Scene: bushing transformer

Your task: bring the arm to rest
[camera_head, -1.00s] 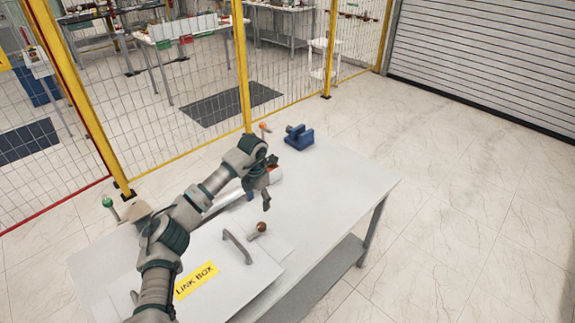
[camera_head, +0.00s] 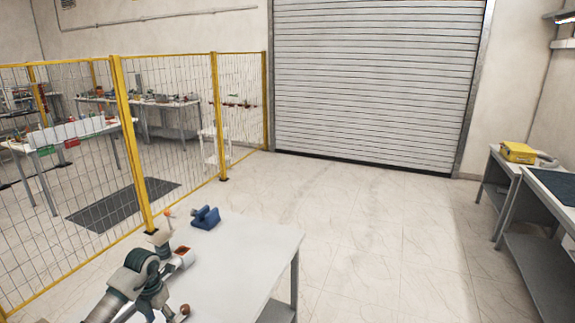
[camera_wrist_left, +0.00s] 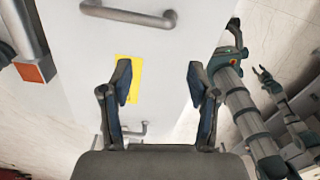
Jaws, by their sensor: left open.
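My left arm comes in at the bottom left of the head view, with its gripper (camera_head: 166,306) low over the table (camera_head: 240,255); its tips are partly cut off there. In the left wrist view the left gripper (camera_wrist_left: 158,82) is open, its two fingers apart and nothing between them. Beneath it is a pale lid with a yellow label (camera_wrist_left: 127,72) and a grey handle (camera_wrist_left: 130,16). A further jointed arm of mine with a small claw-like end (camera_wrist_left: 264,78) shows at the right of that view; its jaws are too small to read.
A blue vise-like block (camera_head: 205,217) and a red-topped part (camera_head: 182,251) are on the table. A brown knob (camera_head: 185,309) is beside the gripper. A yellow-posted mesh fence (camera_head: 170,150) stands left. Open floor (camera_head: 380,230) lies right, before benches with a yellow case (camera_head: 517,152).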

